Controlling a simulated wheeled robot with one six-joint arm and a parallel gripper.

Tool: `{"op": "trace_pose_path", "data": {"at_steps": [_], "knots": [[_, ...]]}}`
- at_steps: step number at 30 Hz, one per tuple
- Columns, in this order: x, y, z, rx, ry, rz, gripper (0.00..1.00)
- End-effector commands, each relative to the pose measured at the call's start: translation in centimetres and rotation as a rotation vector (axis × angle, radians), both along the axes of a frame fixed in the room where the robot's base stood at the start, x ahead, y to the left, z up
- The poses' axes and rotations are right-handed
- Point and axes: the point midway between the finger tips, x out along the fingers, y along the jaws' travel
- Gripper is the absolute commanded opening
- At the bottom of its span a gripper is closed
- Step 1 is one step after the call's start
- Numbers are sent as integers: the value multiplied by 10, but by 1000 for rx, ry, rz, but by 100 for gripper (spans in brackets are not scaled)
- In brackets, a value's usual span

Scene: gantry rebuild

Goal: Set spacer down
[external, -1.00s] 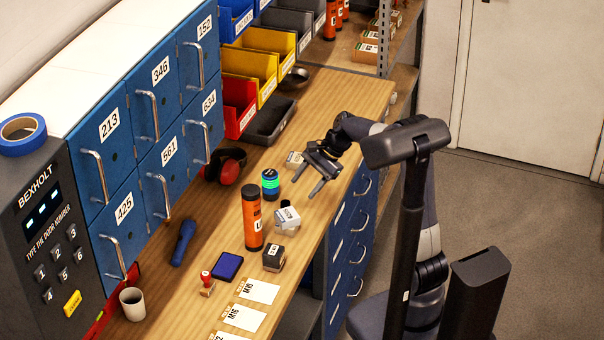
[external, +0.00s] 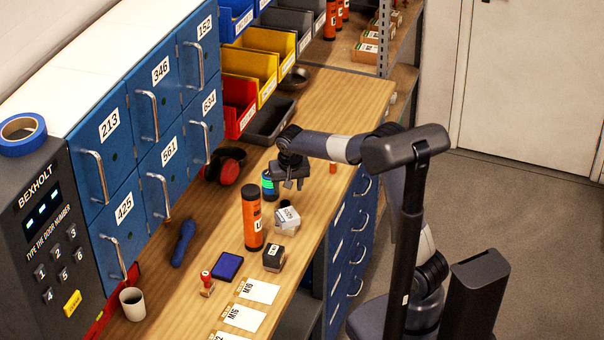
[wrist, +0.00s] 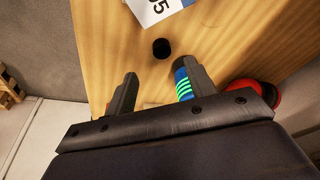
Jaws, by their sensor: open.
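A small black cylinder, probably the spacer (external: 284,203), stands on the bench beside a white-labelled grey block (external: 287,220). In the wrist view the black cylinder (wrist: 162,48) shows upright just beyond my fingertips, apart from both. My gripper (external: 292,184) is over the bench, pointing down, above and close to the cylinder. In the wrist view my gripper (wrist: 158,85) is open, with nothing held between its fingers.
A blue-and-green banded can (wrist: 184,82) is close by my right finger. An orange tube (external: 252,218) and a dark labelled block (external: 273,257) stand nearer the front. Red ear defenders (external: 229,171) lie beside the lockers. Bare bench (external: 345,92) lies toward the back.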

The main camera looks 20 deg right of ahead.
Motion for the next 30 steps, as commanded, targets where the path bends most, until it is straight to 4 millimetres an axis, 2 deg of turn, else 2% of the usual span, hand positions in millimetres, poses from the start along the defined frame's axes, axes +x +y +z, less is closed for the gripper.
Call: {"op": "trace_pose_path", "data": {"at_steps": [3,11,19,29,30], "knots": [[5,-1,-17,-1,2,0,52],[11,-2,-35,0,3,0,52],[24,-3,-69,0,3,-1,52],[26,-3,-76,1,0,-2,52],[26,-3,-76,1,0,-2,49]]}}
